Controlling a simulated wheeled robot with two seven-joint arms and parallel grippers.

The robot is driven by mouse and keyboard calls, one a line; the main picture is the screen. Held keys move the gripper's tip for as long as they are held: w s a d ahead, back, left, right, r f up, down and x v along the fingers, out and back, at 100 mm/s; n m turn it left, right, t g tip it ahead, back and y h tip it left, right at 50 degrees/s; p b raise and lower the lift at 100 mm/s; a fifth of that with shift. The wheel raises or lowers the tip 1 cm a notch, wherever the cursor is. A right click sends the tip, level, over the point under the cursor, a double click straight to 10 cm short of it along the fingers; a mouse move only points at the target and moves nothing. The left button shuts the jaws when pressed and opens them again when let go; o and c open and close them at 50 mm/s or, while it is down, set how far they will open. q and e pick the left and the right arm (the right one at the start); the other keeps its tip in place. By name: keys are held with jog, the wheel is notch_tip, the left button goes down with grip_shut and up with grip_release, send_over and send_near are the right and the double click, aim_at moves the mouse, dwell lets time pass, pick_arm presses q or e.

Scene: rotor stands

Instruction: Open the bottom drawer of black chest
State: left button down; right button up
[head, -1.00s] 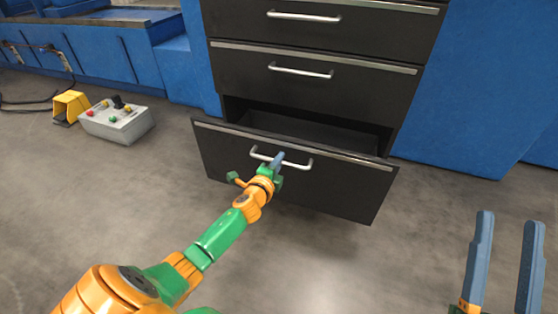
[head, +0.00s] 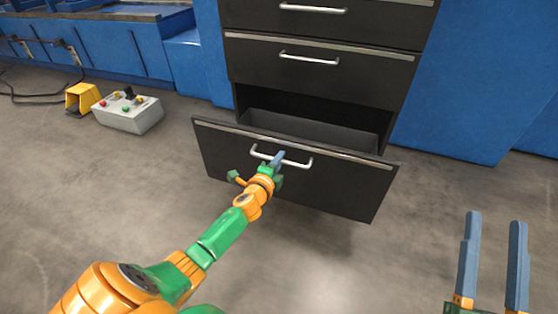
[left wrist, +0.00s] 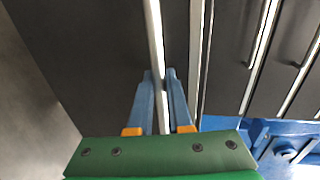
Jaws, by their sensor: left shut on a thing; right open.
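The black chest (head: 322,72) stands against the blue units with silver bar handles on its drawers. Its bottom drawer (head: 330,188) is pulled out, and part of its grey interior (head: 310,128) shows. My left gripper (head: 277,160) is shut on the bottom drawer's handle (head: 296,163). In the left wrist view, the fingers of my left gripper (left wrist: 160,85) close around the silver bar (left wrist: 154,40). My right gripper (head: 492,260) is open and empty, to the right of the drawer above the floor.
A grey control box (head: 130,115) with coloured buttons and a yellow pedal housing (head: 82,97) sit on the floor at left. Blue cabinets (head: 460,80) flank the chest. The concrete floor in front of the drawer is clear apart from my arms.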

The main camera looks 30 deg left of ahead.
pick_arm(q)
jog(key=c, duration=0.8)
grip_release()
jog(key=shift+c, duration=0.2)
jog(key=p+v, duration=0.3)
jog(key=v, duration=0.4)
pick_arm(e)
notch_tip(320, 180, down, 20)
jog(key=s+d+m+g+h, duration=0.1)
jog(key=d+g+h, duration=0.2)
jog(key=g, duration=0.8)
jog(key=shift+r+g+h, duration=0.2)
jog(key=shift+g+h, duration=0.2)
jog(key=shift+h, duration=0.3)
